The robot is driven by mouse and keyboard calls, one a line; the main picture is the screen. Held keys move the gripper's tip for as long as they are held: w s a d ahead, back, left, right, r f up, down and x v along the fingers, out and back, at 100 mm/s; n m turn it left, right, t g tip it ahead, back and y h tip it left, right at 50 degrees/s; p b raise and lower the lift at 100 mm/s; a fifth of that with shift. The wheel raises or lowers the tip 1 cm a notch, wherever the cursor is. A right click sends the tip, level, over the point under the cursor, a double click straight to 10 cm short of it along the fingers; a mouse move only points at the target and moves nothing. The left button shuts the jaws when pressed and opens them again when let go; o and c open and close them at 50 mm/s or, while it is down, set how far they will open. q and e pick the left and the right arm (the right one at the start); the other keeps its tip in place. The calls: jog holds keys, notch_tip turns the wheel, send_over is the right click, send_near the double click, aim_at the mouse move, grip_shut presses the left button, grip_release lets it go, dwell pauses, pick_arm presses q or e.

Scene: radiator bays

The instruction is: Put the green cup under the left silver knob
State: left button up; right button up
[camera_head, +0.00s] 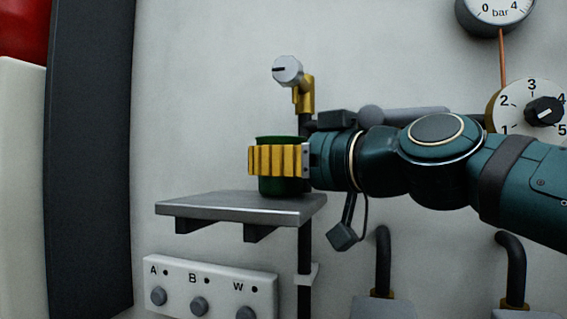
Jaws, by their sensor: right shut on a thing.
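The green cup (283,186) is upright at the grey shelf, in the middle of the camera_head view. My right gripper (275,160) reaches in from the right and is shut on the cup. Its yellow ribbed finger covers most of the cup's front. The cup's base is at the shelf top; I cannot tell whether it touches. The silver knob (287,70) is on a brass fitting above the cup and roughly in line with it in the picture. My left gripper is out of view.
The small grey shelf (200,206) sticks out from the wall, its left part bare. A dark pipe (305,240) runs down past its right side. A panel marked A, B, W (210,285) is below. A numbered dial (535,108) and a bar gauge (495,12) are at right.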

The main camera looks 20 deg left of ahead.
jog(key=shift+d+f, duration=0.15)
jog(key=shift+f, duration=0.05)
jog(key=o, duration=1)
jog(key=shift+r, duration=0.1)
jog(key=shift+r, duration=0.1)
jog(key=shift+d, duration=0.15)
jog(key=b+v, duration=0.5)
jog(key=v, duration=0.6)
jog(key=shift+s+d, duration=0.25)
